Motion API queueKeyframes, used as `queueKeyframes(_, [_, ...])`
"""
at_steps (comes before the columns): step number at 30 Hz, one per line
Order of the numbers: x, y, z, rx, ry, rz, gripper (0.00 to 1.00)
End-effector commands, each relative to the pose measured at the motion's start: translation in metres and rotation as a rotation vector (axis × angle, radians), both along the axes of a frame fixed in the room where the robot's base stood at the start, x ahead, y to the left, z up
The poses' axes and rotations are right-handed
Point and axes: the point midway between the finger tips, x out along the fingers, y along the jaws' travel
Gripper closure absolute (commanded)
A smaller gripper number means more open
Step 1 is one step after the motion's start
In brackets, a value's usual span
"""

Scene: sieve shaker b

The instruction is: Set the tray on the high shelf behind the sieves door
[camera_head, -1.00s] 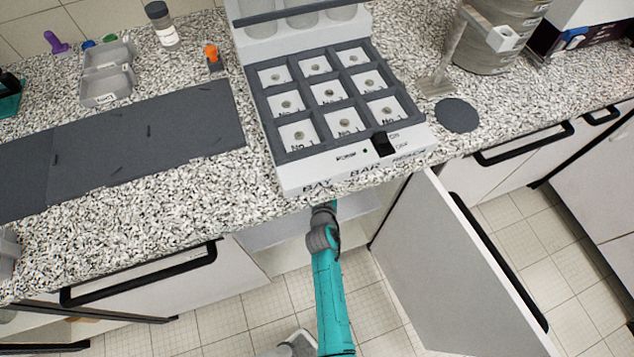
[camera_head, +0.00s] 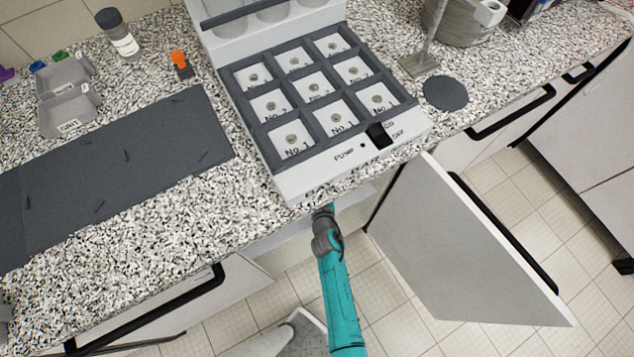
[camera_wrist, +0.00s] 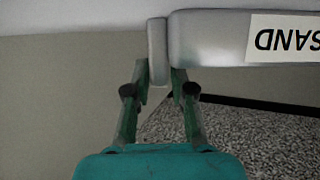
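The tray (camera_wrist: 215,40) shows in the wrist view as a pale grey piece with an upside-down "SAND" label. Its upright end tab (camera_wrist: 157,50) lies between the two fingers of my gripper (camera_wrist: 160,82), which look closed on it. The tray lies close to a pale flat surface (camera_wrist: 70,15) at the picture's top; whether they touch cannot be told. In the head view, my teal arm reaches under the worktop, which hides the gripper and tray. The open cabinet door (camera_head: 450,245) stands to the right of my arm; its label is not readable.
The speckled worktop (camera_head: 170,215) overhangs my arm. A grey and white pump unit (camera_head: 300,180) stands at its front edge. Cabinet fronts with a black handle (camera_head: 150,310) lie left of my arm. Tiled floor (camera_head: 390,300) shows between arm and door.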

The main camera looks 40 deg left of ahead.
Motion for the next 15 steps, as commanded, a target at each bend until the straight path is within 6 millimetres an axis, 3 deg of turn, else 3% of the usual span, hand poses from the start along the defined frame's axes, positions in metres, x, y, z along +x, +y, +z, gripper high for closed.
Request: queueKeyframes(15, [-0.0036,-0.0036,0.0011,0.000,0.000,-0.001,0.60])
